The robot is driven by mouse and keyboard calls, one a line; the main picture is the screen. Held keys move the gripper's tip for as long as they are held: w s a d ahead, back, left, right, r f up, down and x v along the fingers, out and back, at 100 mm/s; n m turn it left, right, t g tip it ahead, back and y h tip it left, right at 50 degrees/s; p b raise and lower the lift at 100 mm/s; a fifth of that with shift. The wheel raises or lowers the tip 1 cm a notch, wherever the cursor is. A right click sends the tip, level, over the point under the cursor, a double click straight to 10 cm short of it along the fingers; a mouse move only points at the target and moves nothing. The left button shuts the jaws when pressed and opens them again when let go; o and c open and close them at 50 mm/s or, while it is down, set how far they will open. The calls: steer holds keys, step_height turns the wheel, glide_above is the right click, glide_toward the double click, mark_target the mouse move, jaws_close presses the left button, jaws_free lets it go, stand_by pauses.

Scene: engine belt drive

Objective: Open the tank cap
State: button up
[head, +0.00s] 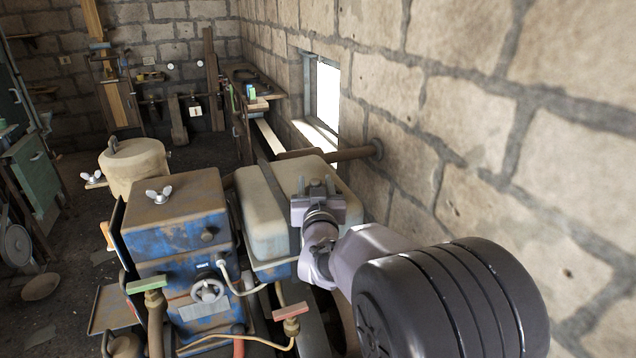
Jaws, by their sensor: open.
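My gripper (317,186) is at the end of my arm, which reaches in from the lower right. It is over or just in front of the right part of a rounded beige tank (262,212) with a dark strap. The jaws are open, and I see nothing held between them. I cannot make out a tank cap for certain; my gripper and wrist cover part of the tank's right side. Whether the fingers touch the tank cannot be told.
A rusty-topped blue engine block (180,240) with a wing nut and a handwheel (208,291) stands left of the tank. A beige drum (133,165) is behind it. A pipe (340,154) runs to the stone wall (480,130) close on the right.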

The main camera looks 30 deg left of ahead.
jaws_close()
stand_by(1.4)
